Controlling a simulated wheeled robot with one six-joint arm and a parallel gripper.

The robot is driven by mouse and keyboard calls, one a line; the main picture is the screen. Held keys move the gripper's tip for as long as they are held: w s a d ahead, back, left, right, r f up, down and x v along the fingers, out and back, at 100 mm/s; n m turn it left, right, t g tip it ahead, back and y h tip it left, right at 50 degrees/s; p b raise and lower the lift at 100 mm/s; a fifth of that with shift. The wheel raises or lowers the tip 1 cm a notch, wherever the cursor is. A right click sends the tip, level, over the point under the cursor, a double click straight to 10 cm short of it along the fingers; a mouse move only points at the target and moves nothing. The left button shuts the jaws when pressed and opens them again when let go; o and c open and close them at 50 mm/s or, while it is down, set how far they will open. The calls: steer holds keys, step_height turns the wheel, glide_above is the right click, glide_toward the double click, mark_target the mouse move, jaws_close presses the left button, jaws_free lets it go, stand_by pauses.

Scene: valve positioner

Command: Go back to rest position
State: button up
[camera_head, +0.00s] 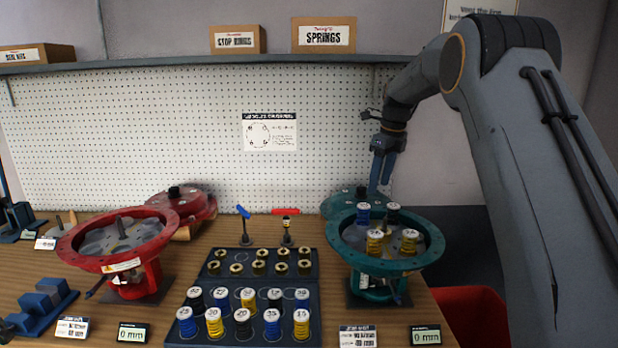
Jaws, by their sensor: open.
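My gripper (381,172) points down at the right of the bench, above and behind the green valve positioner (425,255). It is open and I see nothing between its fingers. Its tips are close to the green lid (340,200) behind the open housing; I cannot tell whether they touch it. My arm comes in from the right. Inside the green housing stand several springs, blue ones at the back (363,213) and yellow ones in front (375,243).
A red positioner (75,262) stands at left with its lid (190,208) behind. A dark tray (260,345) holds several springs and brass rings. Two small tools (245,228) stand behind it. A shelf with boxes (323,35) runs above the pegboard. A red bin (475,310) is at lower right.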

steer(key=shift+s+r+n+p, duration=0.2)
steer(key=shift+s+n+p, duration=0.2)
steer(key=shift+s+n, duration=0.5)
steer(key=s+d+n+t+p, duration=0.1)
steer(key=s+n+p, duration=0.1)
steer(key=s+n, duration=0.3)
steer(key=s+d+n+p, duration=0.1)
steer(key=s+n, duration=0.5)
steer(key=s, duration=0.7)
steer(key=s+d+f+n+t+h+p, duration=0.1)
steer(key=s+n+p, duration=0.2)
steer(key=s, duration=0.6)
steer(key=shift+s+n+t+p, duration=0.15)
steer(key=shift+n+t+p, duration=0.2)
steer(key=shift+n, duration=0.85)
steer(key=s+a+f+n+g, duration=0.1)
steer(key=s+a+f+n, duration=0.1)
steer(key=s+n, duration=0.2)
steer(key=s+a+f+n+g, duration=0.1)
steer(key=s+a+f+n, duration=0.1)
steer(key=s, duration=0.7)
steer(key=shift+s+a+f+n, duration=0.2)
steer(key=shift+a+f+n, duration=0.25)
steer(key=shift+n, duration=0.75)
